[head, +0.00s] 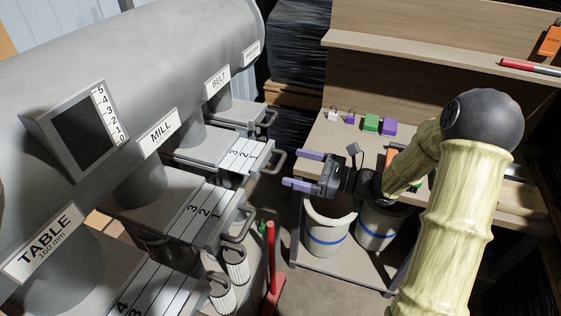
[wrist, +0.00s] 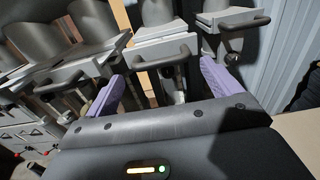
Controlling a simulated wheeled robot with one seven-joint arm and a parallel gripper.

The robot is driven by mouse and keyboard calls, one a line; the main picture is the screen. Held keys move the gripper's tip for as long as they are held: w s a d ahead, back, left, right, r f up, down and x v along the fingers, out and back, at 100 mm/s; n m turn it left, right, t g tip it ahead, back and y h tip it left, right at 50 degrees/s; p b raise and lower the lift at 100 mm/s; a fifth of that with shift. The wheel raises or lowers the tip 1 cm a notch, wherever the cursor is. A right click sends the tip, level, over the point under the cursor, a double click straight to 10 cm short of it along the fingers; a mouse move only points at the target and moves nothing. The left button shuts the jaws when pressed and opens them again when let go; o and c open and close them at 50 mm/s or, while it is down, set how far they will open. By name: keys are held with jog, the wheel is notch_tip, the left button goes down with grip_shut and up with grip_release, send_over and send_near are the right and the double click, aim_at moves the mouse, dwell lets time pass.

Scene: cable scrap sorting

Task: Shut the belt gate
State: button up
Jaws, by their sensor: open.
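The belt gate (head: 242,152) is the grey slide under the BELT sign (head: 217,82). Its plate sticks out of the housing and shows the marks 3 and 2, with a grey handle (head: 277,160) at its front. My gripper (head: 304,170) is open and empty, its two purple fingers pointing left at this handle with a gap between. In the wrist view the belt gate (wrist: 165,48) appears between the fingers of my gripper (wrist: 162,82), farther off and touching neither.
The mill gate (head: 205,213) also stands out, nearer me. Another gate (head: 245,116) lies beyond the belt gate. The bench (head: 330,135) carries small coloured blocks, with white buckets (head: 327,228) below. A red post (head: 270,255) stands between the duct and the bench.

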aim_at(280, 161)
jog(key=x, duration=0.5)
jog(key=shift+w+a, duration=0.1)
jog(key=shift+a, duration=0.1)
jog(key=c, duration=1.3)
